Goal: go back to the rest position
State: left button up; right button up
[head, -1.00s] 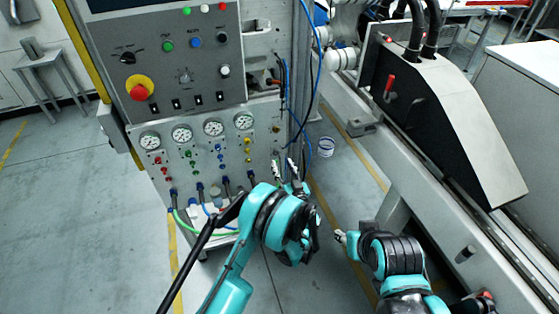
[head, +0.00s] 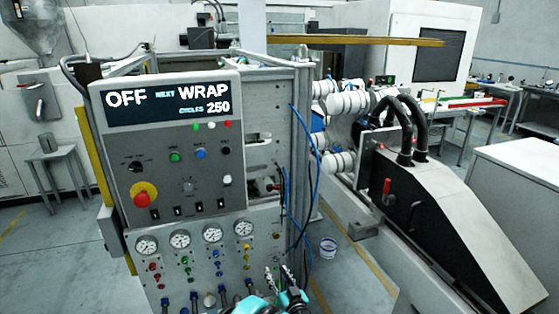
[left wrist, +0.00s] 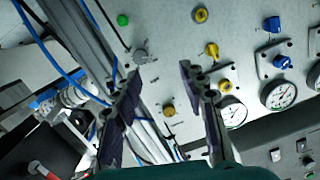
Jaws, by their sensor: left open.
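My left gripper (head: 279,274) shows at the bottom edge of the head view, in front of the lower right part of the gauge panel (head: 205,262). Its two fingers are apart with nothing between them. In the left wrist view the open fingers of the left gripper (left wrist: 160,80) frame the pale panel, with a grey knob and a yellow knob (left wrist: 168,111) behind them. I cannot tell the exact gap to the panel. My right gripper is outside both views.
The control box (head: 187,150) has a display reading OFF, WRAP and CYCLES 250, and a red emergency button (head: 142,198). Blue cables (head: 310,150) hang at its right side. A machine with a sloped grey cover (head: 455,215) stands to the right.

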pick_arm(q)
jog(key=s+a+r+g+h, duration=0.1)
jog(key=s+a+r+g, duration=0.2)
jog(key=s+a+r, duration=0.3)
jog(key=s+a+r+g, duration=0.3)
jog(key=a+r, duration=0.2)
jog(key=a, duration=0.4)
jog(key=s+a+m+g+h, duration=0.1)
jog(key=s+h, duration=0.4)
jog(key=s, duration=1.9)
jog(key=shift+a+m+g, duration=0.3)
jog(key=shift+a+g, duration=0.4)
jog(key=shift+g, duration=0.1)
